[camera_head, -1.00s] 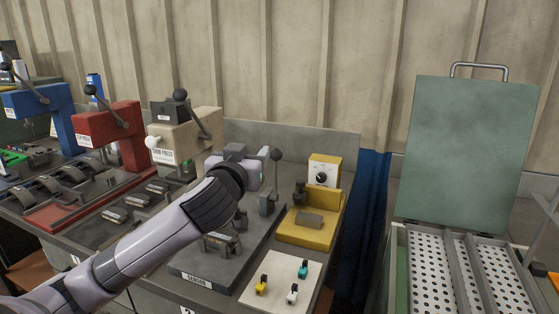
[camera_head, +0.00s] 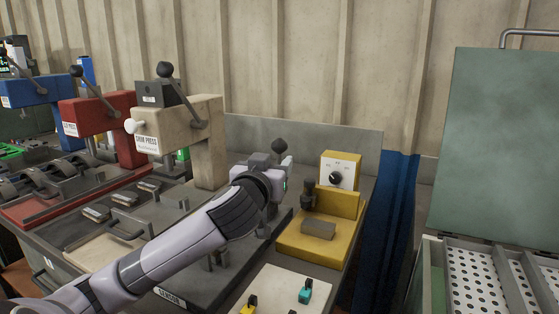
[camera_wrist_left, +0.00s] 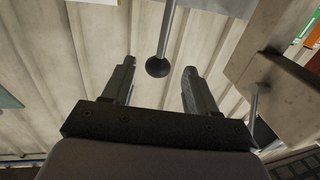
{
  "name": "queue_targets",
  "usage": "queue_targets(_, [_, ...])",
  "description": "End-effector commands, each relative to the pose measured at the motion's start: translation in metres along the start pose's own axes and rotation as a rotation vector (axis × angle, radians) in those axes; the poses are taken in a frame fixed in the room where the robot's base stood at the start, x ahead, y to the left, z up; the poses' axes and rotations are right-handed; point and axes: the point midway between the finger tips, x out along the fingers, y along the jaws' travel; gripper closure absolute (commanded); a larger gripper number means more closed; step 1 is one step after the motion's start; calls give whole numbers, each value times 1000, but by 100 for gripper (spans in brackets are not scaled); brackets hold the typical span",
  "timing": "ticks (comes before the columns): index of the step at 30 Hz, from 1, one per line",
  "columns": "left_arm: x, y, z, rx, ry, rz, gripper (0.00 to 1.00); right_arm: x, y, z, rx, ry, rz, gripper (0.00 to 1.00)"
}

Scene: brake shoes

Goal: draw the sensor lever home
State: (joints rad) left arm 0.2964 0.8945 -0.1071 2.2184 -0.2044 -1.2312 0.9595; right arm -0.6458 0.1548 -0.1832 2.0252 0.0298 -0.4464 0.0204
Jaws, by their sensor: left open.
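The sensor station is a dark grey base with a "SENSOR" label (camera_head: 170,296) at its front edge. Its lever has a dark ball knob (camera_head: 278,146), which shows just above and behind my left gripper (camera_head: 284,168). My wrist and gripper hide most of the lever rod and part of the station. In the left wrist view, the ball knob (camera_wrist_left: 158,67) is between the two open fingers of my left gripper (camera_wrist_left: 159,72), with gaps on both sides. The rod runs from the ball to the top edge of that view. My right gripper is out of view.
A yellow fixture (camera_head: 310,247) with a dial box (camera_head: 340,170) stands right of the sensor station. A beige press (camera_head: 180,125) and red press (camera_head: 95,118) stand left. A pale board (camera_head: 283,300) with small coloured parts lies in front.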

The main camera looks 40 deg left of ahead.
Motion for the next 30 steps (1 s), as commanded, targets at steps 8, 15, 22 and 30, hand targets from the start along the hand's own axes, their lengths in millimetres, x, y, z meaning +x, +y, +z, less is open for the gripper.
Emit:
queue_targets(8, [37, -1, -2, 2, -1, -3, 42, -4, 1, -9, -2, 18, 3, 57])
queue_targets(15, [58, -1, -1, 0, -1, -2, 42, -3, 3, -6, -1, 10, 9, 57])
queue_targets(22, [63, 0, 0, 1, -1, -1, 42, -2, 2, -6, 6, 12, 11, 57])
queue_targets(30, [62, 0, 0, 1, -1, -1, 81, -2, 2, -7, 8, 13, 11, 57])
